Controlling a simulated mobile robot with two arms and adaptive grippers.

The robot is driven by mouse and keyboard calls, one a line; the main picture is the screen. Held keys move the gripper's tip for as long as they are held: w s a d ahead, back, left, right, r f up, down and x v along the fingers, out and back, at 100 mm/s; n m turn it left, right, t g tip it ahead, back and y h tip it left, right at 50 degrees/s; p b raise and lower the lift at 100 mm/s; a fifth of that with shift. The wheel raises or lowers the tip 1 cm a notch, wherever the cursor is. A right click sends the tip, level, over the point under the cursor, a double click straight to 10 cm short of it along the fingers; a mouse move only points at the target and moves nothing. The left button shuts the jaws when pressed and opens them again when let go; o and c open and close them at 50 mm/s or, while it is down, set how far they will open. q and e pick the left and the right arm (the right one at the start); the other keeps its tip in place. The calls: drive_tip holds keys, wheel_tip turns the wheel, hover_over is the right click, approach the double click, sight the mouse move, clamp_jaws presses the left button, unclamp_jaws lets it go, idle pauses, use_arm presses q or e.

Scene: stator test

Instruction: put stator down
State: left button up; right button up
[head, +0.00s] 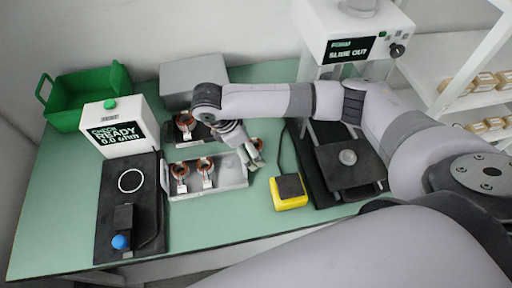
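Several copper-and-white stators are in view. Two stand in the grey metal tray (215,188), a left stator (181,173) and a middle stator (205,166). Another stator (185,121) is behind the tray, near the grey box. One more, a copper-coloured stator (258,143), shows partly behind my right gripper (255,160), at the tray's right end. My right arm reaches in from the right and the gripper points down there. Whether its fingers are closed on that stator is too small to tell. My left gripper is out of view.
A tester (120,135) reading "READY 0.0 ohm" stands left, with a black plate (112,190) and a blue knob (120,242). A green bin (88,92) is behind it. A yellow-black block (289,192) and a machine labelled "SLIDE OUT" (350,48) are right. The front table is clear.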

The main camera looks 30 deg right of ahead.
drive_tip(key=x, duration=0.4)
drive_tip(key=shift+w+d+f+p, duration=0.1)
drive_tip(key=shift+d+f+p, duration=0.1)
drive_tip(key=shift+p, duration=0.2)
drive_tip(key=c, duration=1.5)
drive_tip(key=shift+o, duration=0.2)
wheel_tip(320, 180, up, 9)
drive_tip(key=shift+w+f+b, duration=0.1)
drive_tip(key=shift+f+b, duration=0.15)
drive_tip(key=shift+b, duration=0.15)
wheel_tip(320, 180, up, 12)
drive_tip(key=p, duration=0.2)
drive_tip(key=s+a+m+g+y, duration=0.1)
drive_tip(key=s+m+g+y, duration=0.2)
drive_tip(key=s+m, duration=0.5)
drive_tip(key=m+y, duration=0.1)
drive_tip(key=m, duration=0.7)
drive_tip(key=shift+a+f+m+g+b, duration=0.2)
drive_tip(key=shift+f+m+g+b, duration=0.1)
drive_tip(key=shift+g, duration=0.1)
